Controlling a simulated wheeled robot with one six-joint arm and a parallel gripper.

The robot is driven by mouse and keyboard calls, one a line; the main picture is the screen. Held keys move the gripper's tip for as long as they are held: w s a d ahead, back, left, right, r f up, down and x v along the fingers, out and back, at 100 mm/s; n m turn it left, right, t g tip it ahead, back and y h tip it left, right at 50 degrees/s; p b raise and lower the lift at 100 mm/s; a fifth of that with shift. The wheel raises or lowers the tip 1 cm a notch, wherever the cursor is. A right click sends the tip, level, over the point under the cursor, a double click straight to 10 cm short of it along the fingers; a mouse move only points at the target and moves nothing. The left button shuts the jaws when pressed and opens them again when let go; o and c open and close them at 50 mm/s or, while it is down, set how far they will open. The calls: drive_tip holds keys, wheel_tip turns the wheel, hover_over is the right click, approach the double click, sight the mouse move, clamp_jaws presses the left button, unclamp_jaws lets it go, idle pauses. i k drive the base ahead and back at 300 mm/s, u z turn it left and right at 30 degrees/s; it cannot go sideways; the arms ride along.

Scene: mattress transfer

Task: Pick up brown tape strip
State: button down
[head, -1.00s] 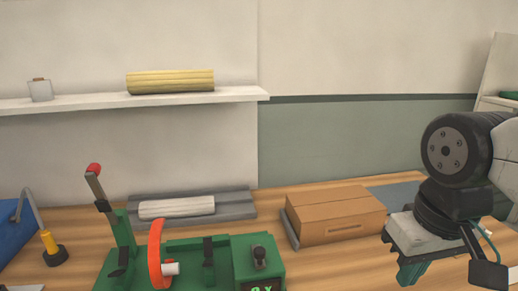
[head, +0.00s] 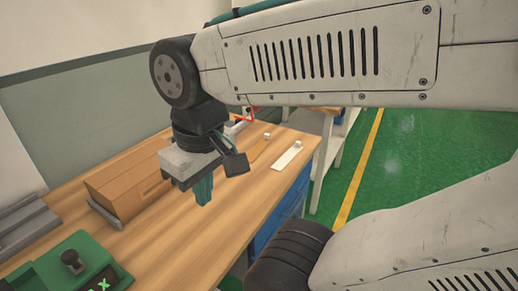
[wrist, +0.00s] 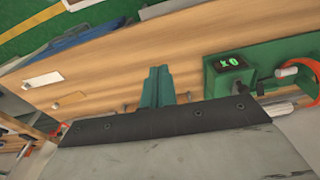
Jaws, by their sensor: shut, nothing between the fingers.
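The brown tape strip (head: 259,147) lies on the wooden workbench, with a small pale block at its far end. A white strip (head: 287,159) lies to its right, near the bench edge. In the wrist view the white strip (wrist: 43,80) shows at the left, and the brown strip (wrist: 68,101) is hard to tell from the wood below it. My gripper (head: 204,192) points down above the bench, left of both strips and apart from them. Its green fingers are together and empty, and they also show in the wrist view (wrist: 158,73).
A cardboard box (head: 122,187) stands left of my gripper. A green device with a display (head: 78,268) is at the front left. The workbench (head: 215,235) is clear in front of my gripper. The green floor (head: 420,150) lies beyond its right edge.

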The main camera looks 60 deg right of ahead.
sight(255, 152)
drive_tip(key=k, duration=0.5)
drive_tip(key=z, duration=2.5)
drive_tip(key=i, duration=1.5)
drive_tip(key=u, duration=2.55)
